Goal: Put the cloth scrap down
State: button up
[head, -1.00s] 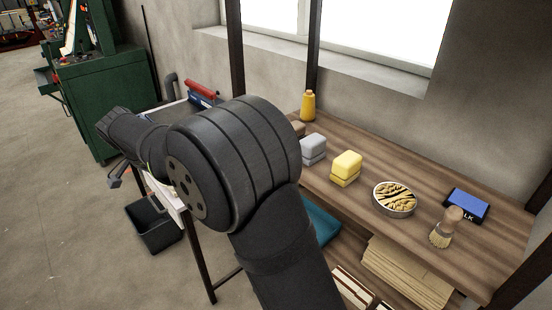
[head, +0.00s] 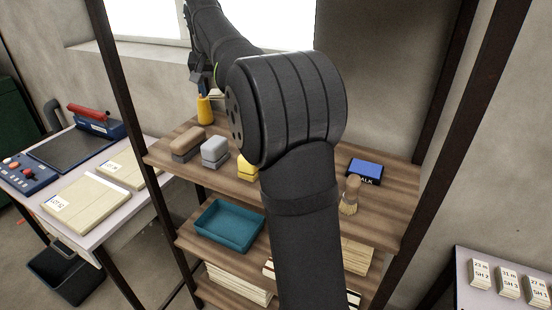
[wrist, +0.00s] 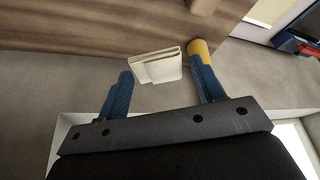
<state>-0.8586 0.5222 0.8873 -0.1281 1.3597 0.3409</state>
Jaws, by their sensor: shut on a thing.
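The cloth scrap (wrist: 158,69) is a small cream folded piece between the blue fingertips in the wrist view. My gripper (wrist: 160,66) is shut on it and holds it up, with the wooden shelf (wrist: 90,30) beyond. In the head view my gripper is small and partly hidden, near the yellow cone (head: 204,110) at the shelf's back left corner.
A brown block (head: 187,143), a grey block (head: 215,151) and a yellow block (head: 247,166) stand along the top shelf. My arm hides its middle. A blue chalk box (head: 365,171) and a brush (head: 350,196) are at right. A teal tray (head: 230,222) is below.

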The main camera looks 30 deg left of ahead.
jog(key=w+d+f+n+y, duration=0.1)
jog(key=w+d+f+n, duration=0.3)
jog(key=w+d, duration=0.6)
jog(key=shift+m+g, duration=0.3)
jog(key=shift+m, duration=0.2)
jog(key=a+f, duration=0.3)
jog(key=s+a+f, duration=0.1)
jog(key=a+f, duration=0.1)
jog(key=a, duration=0.2)
jog(key=s+a+f, duration=0.1)
jog(key=a+f, duration=0.2)
jog(key=a, duration=0.1)
jog(key=shift+s+a+f, duration=0.15)
jog(key=shift+a+f, duration=0.05)
jog(key=shift+f, duration=2.05)
jog(key=shift+f, duration=0.1)
jog(key=o, duration=0.9)
jog(key=shift+o, duration=0.2)
